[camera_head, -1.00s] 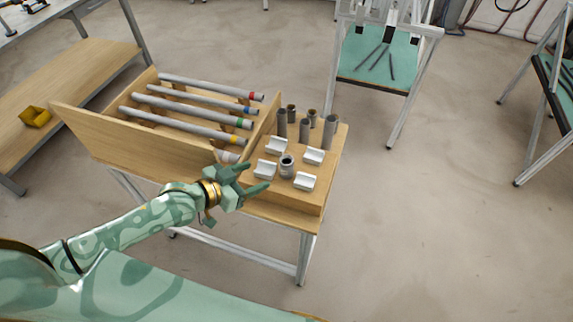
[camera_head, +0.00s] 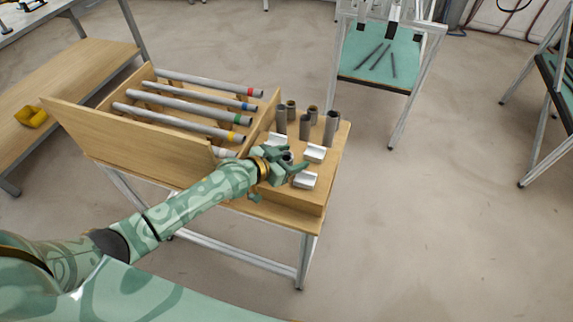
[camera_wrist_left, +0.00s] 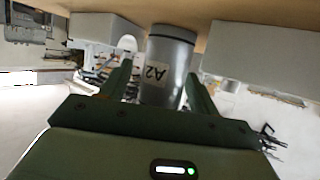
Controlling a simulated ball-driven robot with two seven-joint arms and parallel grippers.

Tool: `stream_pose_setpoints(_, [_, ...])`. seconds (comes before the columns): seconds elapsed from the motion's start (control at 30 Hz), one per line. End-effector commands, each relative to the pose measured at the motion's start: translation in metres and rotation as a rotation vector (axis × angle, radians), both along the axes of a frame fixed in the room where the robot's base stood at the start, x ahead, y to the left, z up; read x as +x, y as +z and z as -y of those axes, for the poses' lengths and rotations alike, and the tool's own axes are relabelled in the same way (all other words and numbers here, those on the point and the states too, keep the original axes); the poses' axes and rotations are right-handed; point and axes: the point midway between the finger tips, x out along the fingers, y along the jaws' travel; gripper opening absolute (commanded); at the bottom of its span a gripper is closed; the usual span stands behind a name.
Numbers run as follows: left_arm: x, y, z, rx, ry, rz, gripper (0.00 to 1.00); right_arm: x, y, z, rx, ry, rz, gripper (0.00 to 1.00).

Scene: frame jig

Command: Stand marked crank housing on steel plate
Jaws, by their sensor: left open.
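The marked crank housing (camera_wrist_left: 168,62) is a short grey cylinder with a label reading A2. In the wrist view it stands between the two fingers of my left gripper (camera_wrist_left: 165,85), which is open around it; I cannot tell whether a finger touches it. In the head view my left gripper (camera_head: 290,165) is over the front of the wooden block on the table, and its fingers hide most of the housing. I cannot make out a steel plate for certain. My right gripper is not in view.
White cradles (camera_head: 314,153) sit close around the left gripper. Several upright grey tubes (camera_head: 305,126) stand behind it. A wooden rack (camera_head: 150,132) to the left holds long pipes with coloured bands. A frame with a teal surface (camera_head: 378,60) stands farther back across open floor.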

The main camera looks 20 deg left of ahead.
Motion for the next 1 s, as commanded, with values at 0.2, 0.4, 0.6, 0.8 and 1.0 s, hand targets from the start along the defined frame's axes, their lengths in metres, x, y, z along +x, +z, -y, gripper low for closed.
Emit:
stream_pose_setpoints(0.2, [0.0, 0.001, 0.0, 0.0, 0.0, 0.0, 0.39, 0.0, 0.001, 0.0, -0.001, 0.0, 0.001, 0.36])
stream_pose_setpoints(0.4, [0.0, 0.001, 0.0, -0.001, 0.0, 0.001, 0.06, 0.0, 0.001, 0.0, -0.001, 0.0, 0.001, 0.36])
stream_pose_setpoints(0.6, [-0.001, 0.002, 0.0, -0.001, 0.0, 0.0, 0.06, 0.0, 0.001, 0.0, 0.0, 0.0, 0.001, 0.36])
stream_pose_setpoints(0.8, [0.0, 0.02, 0.0, -0.001, 0.001, 0.003, 0.06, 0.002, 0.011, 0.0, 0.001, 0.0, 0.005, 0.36])
stream_pose_setpoints(1.0, [-0.023, 0.065, 0.0, -0.003, 0.0, 0.001, 0.06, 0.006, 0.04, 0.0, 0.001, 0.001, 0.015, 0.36])
